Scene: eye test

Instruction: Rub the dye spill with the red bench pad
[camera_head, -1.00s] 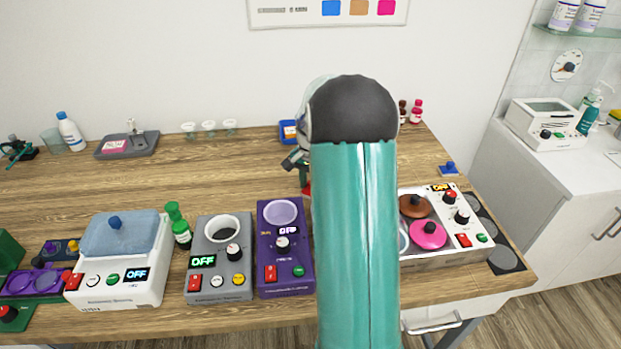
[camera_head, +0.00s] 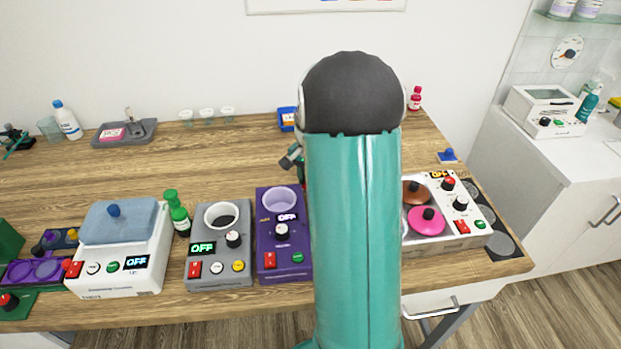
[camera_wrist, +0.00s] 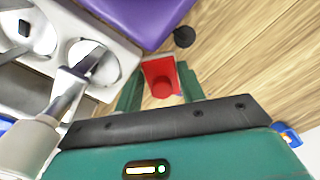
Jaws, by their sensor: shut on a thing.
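The red bench pad (camera_wrist: 160,78) shows in the wrist view as a red block with a round red knob. It sits between the two green fingers of my gripper (camera_wrist: 159,88), which is shut on it. The pad is over bare wood; I cannot tell whether it touches the table. A dark round spot or object (camera_wrist: 184,37) lies on the wood just beyond the pad; I cannot tell whether it is the dye spill. In the head view my arm hides the pad and most of the gripper. I see no clear dye spill there.
A purple device (camera_head: 283,262), a grey device (camera_head: 219,272) and a white device (camera_head: 122,272) line the bench (camera_head: 200,165) front. A white two-plate device (camera_head: 445,240) stands right of my arm. A blue pad (camera_head: 447,156) lies at the right. The middle-left bench is clear.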

